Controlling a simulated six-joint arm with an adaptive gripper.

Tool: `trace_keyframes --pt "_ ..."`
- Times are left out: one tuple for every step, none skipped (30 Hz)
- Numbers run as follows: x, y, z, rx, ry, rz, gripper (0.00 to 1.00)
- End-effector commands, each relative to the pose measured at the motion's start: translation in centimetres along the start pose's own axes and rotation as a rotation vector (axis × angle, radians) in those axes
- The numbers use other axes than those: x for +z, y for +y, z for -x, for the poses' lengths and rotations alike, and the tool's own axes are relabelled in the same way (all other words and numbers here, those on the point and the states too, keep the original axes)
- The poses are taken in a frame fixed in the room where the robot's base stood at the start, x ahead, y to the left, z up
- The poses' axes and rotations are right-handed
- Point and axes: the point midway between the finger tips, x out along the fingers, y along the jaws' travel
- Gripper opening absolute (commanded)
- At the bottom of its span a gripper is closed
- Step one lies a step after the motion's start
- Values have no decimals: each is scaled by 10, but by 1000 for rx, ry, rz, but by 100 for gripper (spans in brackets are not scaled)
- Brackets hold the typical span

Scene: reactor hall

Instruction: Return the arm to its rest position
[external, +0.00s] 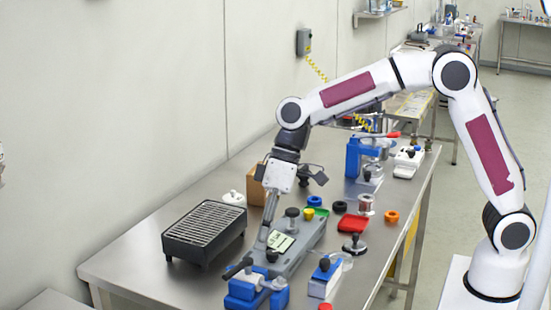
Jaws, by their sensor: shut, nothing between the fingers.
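My arm reaches from its base at the right, over the steel table (140,262), with its wrist bent downward. My gripper (262,243) points down and is shut, with nothing seen in it. Its tips are at the left part of a grey flat device (297,258) with a small lit display (280,242) and black knobs. I cannot tell whether the tips touch the device.
A black grilled box (205,232) stands left of my gripper, and a cardboard box (257,184) behind. Blue clamp (258,291) and blue-white device (325,277) stand in front. Red tray (353,222), orange ring (391,216) and blue press (356,157) stand right. The table's left end is clear.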

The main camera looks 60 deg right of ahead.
Motion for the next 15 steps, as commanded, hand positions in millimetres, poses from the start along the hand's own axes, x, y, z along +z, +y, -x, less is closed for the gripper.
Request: trace_keyframes --pt "11 4 5 17 -8 -11 0" --pt "18 7 8 27 -13 -19 0" --pt "26 11 12 40 -19 -28 0" --pt "32 13 15 50 -21 -34 0" --pt "38 16 19 59 -24 -42 0" --pt "46 20 24 73 -27 -50 0" --pt "52 22 28 82 -28 -56 0" --pt "58 25 32 92 -29 -62 0" --pt "66 28 37 105 -30 -70 0" --pt "72 30 41 114 -30 -75 0" --pt "78 33 45 123 -30 -80 0" --pt "85 36 50 135 -29 -88 0" --pt "91 38 54 144 -28 -92 0" --pt "97 40 58 152 -27 -96 0" --pt "104 43 63 163 -25 -104 0"
